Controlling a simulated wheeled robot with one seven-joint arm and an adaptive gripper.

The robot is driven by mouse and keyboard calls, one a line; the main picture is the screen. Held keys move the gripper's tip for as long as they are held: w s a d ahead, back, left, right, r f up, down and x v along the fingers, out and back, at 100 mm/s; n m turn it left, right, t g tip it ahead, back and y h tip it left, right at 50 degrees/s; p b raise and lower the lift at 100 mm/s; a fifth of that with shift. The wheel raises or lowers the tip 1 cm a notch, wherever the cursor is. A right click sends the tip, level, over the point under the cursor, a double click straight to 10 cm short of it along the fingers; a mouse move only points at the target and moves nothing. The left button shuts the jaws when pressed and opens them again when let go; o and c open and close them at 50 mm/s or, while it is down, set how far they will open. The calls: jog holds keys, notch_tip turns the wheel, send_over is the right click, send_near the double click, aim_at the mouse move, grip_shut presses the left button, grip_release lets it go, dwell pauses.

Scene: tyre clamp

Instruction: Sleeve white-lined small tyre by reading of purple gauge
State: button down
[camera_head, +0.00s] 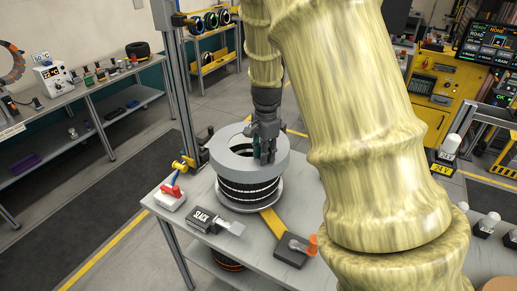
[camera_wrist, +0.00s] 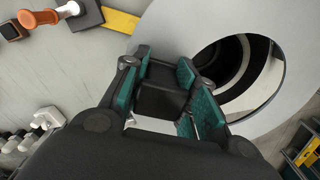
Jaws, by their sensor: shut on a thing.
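A black tyre with white lines (camera_head: 248,190) lies flat in the clamp on the grey table, under a wide grey ring plate (camera_head: 225,145). My gripper (camera_head: 265,158) reaches down onto the right part of the ring plate, beside its central hole. In the wrist view my gripper's teal-padded fingers (camera_wrist: 170,92) are closed at the ring plate (camera_wrist: 190,25), left of the hole; the exact contact is hidden. Dark and white bands show inside the hole. A small box labelled SLACK (camera_head: 204,220) stands in front of the clamp. I cannot make out a purple gauge.
A lever with an orange knob (camera_head: 312,245) and a red-topped white block (camera_head: 172,195) stand on the table (camera_head: 310,205). A bench (camera_head: 100,90) with small tools is at left. A yellow cabinet (camera_head: 440,85) is at right. A dark floor mat (camera_head: 110,190) is clear.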

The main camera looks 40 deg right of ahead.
jog(key=shift+s+f, duration=0.15)
jog(key=shift+s, duration=0.3)
jog(key=shift+d+f, duration=0.1)
jog(key=shift+f, duration=0.05)
jog(key=w+f+b, duration=0.1)
jog(key=w+f, duration=0.2)
jog(key=shift+f, duration=0.25)
jog(key=shift+s+f, duration=0.15)
jog(key=shift+s, duration=0.4)
jog(key=shift+s+f, duration=0.15)
jog(key=shift+s, duration=0.35)
jog(key=shift+w+f+b, duration=0.5)
jog(key=shift+w+f, duration=0.25)
jog(key=shift+f, duration=0.5)
jog(key=shift+s, duration=0.45)
jog(key=shift+w+f, duration=0.25)
jog(key=c, duration=1.2)
grip_release()
jog(key=shift+s+r, duration=0.1)
jog(key=shift+s, duration=0.05)
jog(key=shift+o, duration=0.7)
